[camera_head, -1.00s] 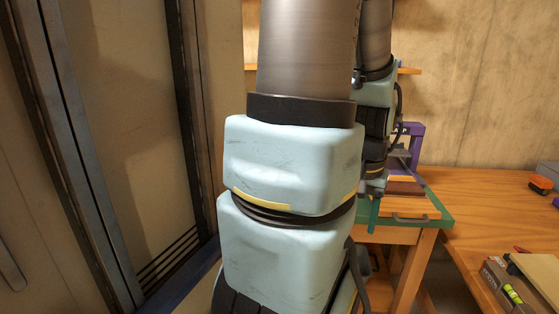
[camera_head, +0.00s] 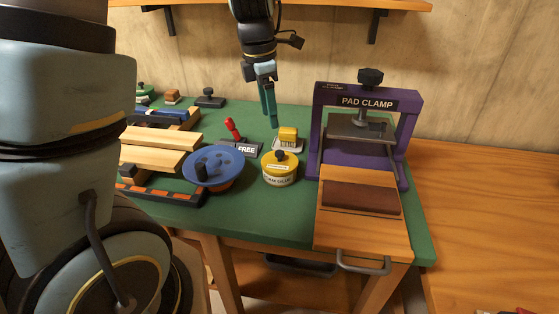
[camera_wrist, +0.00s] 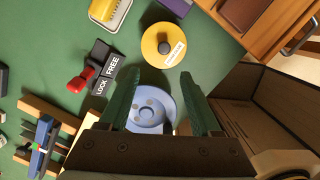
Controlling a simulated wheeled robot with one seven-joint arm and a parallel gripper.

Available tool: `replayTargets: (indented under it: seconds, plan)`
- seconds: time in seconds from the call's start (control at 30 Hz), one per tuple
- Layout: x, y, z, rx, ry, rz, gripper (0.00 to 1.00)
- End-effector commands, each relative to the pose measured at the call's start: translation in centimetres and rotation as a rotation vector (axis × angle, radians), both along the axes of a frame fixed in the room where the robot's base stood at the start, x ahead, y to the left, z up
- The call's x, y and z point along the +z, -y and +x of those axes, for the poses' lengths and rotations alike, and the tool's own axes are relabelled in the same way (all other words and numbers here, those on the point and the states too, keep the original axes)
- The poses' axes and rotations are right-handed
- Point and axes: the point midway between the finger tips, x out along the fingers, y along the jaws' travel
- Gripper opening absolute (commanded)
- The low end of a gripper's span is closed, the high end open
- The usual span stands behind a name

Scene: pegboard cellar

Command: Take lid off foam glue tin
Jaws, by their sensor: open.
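The foam glue tin (camera_head: 279,180) stands upright on the green bench top. Its yellow lid (camera_head: 271,159) is on, with a dark knob (camera_head: 280,154) in the middle. The wrist view shows the tin's lid from above (camera_wrist: 155,54), beyond and slightly right of my fingertips. My gripper (camera_head: 268,110) is above the bench, behind the tin in the head view, pointing down and apart from it. In the wrist view my gripper (camera_wrist: 160,82) is open, with nothing held between its teal fingers.
A blue round turntable (camera_head: 228,166) is left of the tin. The purple pad clamp (camera_head: 323,110) stands close on the right. Wooden slats (camera_head: 160,138) lie left.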

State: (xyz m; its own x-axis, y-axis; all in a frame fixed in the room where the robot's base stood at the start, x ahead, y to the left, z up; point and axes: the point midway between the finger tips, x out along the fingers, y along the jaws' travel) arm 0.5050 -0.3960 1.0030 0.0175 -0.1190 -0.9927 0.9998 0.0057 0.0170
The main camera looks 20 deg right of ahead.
Motion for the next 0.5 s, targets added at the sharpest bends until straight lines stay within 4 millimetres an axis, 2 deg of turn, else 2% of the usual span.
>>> replayTargets:
  seconds: [0.17, 0.4, 0.5]
  plan:
    - [-0.7, 1.3, -0.3, 0.077, -0.019, 0.001, 0.65]
    - [-4.3, 1.7, -0.3, 0.083, -0.020, 0.000, 0.65]
    - [-5.2, 1.8, -0.3, 0.081, -0.020, 0.000, 0.65]
